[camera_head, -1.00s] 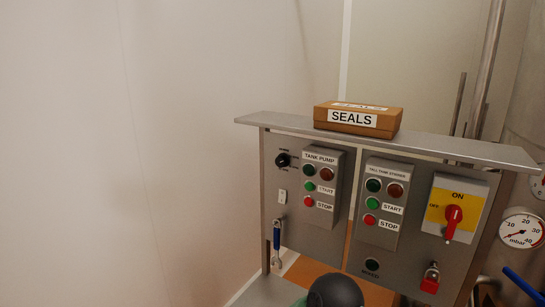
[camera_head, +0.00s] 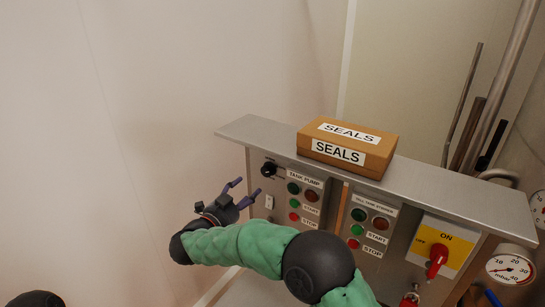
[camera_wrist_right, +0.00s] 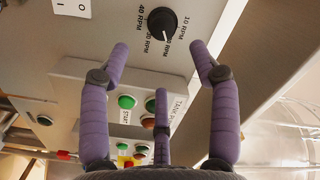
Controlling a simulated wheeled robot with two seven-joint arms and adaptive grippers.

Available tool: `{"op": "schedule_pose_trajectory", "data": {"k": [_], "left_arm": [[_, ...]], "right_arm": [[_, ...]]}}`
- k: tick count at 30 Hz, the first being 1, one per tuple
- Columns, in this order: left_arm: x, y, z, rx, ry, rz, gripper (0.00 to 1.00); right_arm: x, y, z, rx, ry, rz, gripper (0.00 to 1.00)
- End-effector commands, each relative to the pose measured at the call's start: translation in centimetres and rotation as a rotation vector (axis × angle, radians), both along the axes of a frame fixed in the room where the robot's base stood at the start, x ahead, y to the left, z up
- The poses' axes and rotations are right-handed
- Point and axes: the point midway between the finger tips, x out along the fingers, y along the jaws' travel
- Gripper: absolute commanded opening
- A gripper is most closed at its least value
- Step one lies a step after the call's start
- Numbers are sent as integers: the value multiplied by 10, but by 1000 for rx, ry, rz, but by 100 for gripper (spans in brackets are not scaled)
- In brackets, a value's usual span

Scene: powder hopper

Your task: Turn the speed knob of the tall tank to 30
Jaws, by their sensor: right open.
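The black speed knob (camera_head: 268,170) sits at the upper left of the grey control panel, left of the tank pump box. In the right wrist view the knob (camera_wrist_right: 161,22) is at the top centre, with RPM labels around it. I cannot surely tell which number its pointer faces. My right gripper (camera_head: 250,188) is open and empty, just in front of the panel and a little below and left of the knob. In the wrist view its purple fingers are spread below the knob, apart from it. My left gripper is not in view.
The tank pump button box (camera_head: 305,199) and the tall tank stirrer box (camera_head: 370,224) stick out from the panel. A red rotary switch (camera_head: 437,262) is further right. A SEALS box (camera_head: 348,149) lies on the panel's top ledge (camera_head: 450,185). The left side is open before a pale wall.

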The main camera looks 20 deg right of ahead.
Motion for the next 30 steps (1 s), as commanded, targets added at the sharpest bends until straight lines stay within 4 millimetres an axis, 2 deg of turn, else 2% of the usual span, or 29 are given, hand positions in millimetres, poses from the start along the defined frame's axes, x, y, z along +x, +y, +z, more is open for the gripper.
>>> {"op": "schedule_pose_trajectory", "data": {"k": [5, 21, 30], "left_arm": [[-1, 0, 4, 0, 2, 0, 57], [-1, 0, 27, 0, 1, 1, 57], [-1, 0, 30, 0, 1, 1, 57]], "right_arm": [[3, -7, 5, 6, -4, -16, 62], [60, -70, 5, 5, -5, -13, 62], [70, -80, 4, 5, -5, -10, 62]]}}
